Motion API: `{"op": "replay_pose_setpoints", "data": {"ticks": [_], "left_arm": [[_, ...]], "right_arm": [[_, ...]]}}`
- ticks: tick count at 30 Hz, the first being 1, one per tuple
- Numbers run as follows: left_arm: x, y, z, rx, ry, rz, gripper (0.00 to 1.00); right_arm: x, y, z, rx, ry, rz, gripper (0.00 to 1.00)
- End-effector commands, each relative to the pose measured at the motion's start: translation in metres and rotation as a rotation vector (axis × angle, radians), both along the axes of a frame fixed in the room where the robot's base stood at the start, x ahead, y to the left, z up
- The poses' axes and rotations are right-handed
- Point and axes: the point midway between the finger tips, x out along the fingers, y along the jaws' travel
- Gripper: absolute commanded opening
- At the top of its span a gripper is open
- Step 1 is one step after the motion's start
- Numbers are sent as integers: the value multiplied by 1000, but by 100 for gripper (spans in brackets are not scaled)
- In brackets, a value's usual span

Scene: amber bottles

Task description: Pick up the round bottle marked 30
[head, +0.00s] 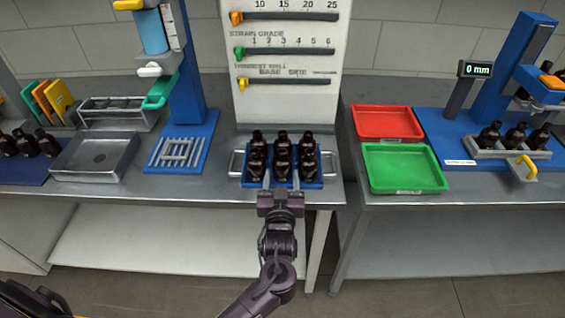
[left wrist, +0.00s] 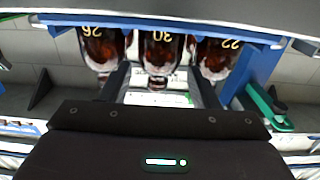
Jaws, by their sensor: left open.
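The amber bottle marked 30 (left wrist: 160,52) is the middle one of three in the left wrist view, between bottles that appear to read 26 (left wrist: 103,50) and 22 (left wrist: 215,58). In the head view the middle front bottle (head: 281,170) stands in a blue tray (head: 313,184) holding several dark bottles in two rows. My left gripper (head: 281,184) is open at the tray's front edge, its fingers pointing at that bottle. In the left wrist view the fingers (left wrist: 160,84) lie on either side of bottle 30; contact cannot be told. My right gripper is not in view.
A tall white panel with sliders (head: 285,105) stands behind the blue tray. Red (head: 388,122) and green (head: 403,168) trays are to the right, with bottles in a rack beyond. A metal basin (head: 95,158) and blue stand (head: 190,140) are to the left.

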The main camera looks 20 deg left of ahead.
Motion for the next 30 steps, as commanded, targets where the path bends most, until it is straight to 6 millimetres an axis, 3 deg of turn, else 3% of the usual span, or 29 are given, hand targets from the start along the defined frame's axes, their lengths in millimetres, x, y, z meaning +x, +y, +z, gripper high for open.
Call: {"op": "replay_pose_setpoints", "data": {"ticks": [3,8,17,24,30], "left_arm": [[18,4,5,2,0,1,56],[37,10,2,1,-1,1,56],[42,11,0,-1,0,0,56],[42,11,-1,0,0,0,26],[42,11,0,0,1,0,26]], "right_arm": [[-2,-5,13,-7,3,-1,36],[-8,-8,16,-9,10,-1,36],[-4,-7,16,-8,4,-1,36],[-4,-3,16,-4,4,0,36],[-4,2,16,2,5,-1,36]]}}
